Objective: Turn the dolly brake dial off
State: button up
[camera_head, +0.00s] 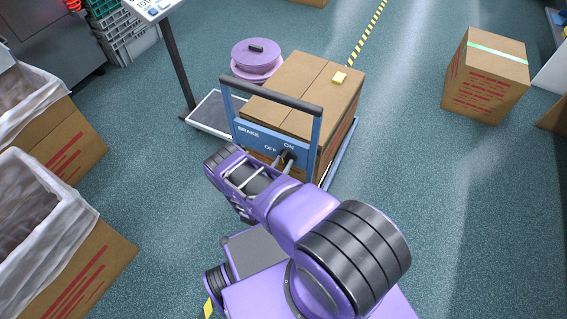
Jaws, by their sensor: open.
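The dolly is a blue frame with a dark push bar (270,95) and a blue panel (248,131) lettered BRAKE, OFF and ON. The black brake dial (289,154) sits on the panel just below the word ON. The fingers are open and partly hidden by the arm and the dial. I cannot tell whether they touch the dial or stand around it. The exact angle of the dial's pointer is too small to tell.
Lined boxes (90,265) are at left; another carton (487,75) stands right on open floor.

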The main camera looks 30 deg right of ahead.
grip_shut()
jog(key=shift+n, duration=0.3)
jog(key=n, duration=0.3)
jog(key=shift+n, duration=0.3)
jog(key=n, duration=0.3)
jog(key=shift+a+n, duration=0.1)
jog(key=shift+n, duration=0.2)
jog(key=n, duration=0.4)
jog(key=shift+f, duration=0.1)
jog(key=shift+n, duration=2)
